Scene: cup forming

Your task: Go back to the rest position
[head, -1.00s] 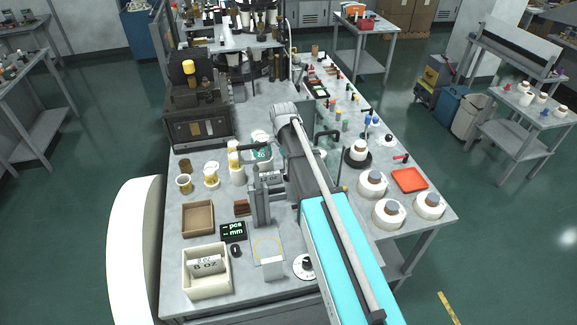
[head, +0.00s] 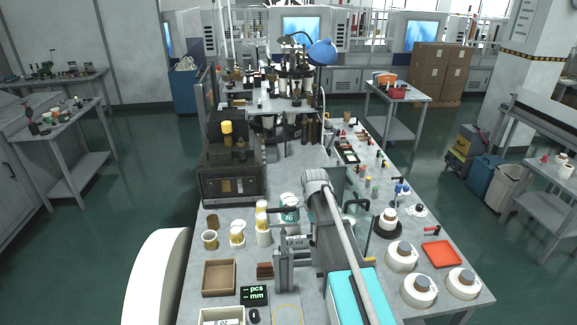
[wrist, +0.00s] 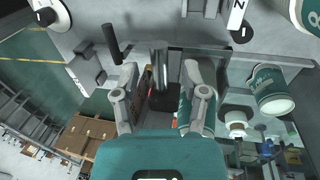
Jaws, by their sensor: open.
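My gripper (wrist: 161,80) is open in the wrist view, its two fingers spread apart. A grey metal cylinder (wrist: 160,62) shows between the fingers; I cannot tell how far beyond them it is. In the head view my arm reaches over the workbench (head: 221,305) from the lower right, and my fingers cannot be made out there. A white cup with a teal label (head: 290,208) stands left of my arm. A teal-labelled cup (wrist: 270,90) also shows right of my gripper in the wrist view, apart from it.
A dark machine (head: 232,180) stands at the bench's left. A brown box (head: 219,277), yellowish cups (head: 237,236) and a small display (head: 254,295) are nearer. White rolls (head: 402,257) and a red tray (head: 441,253) lie right of my arm. A dark upright handle (wrist: 112,42) shows in the wrist view.

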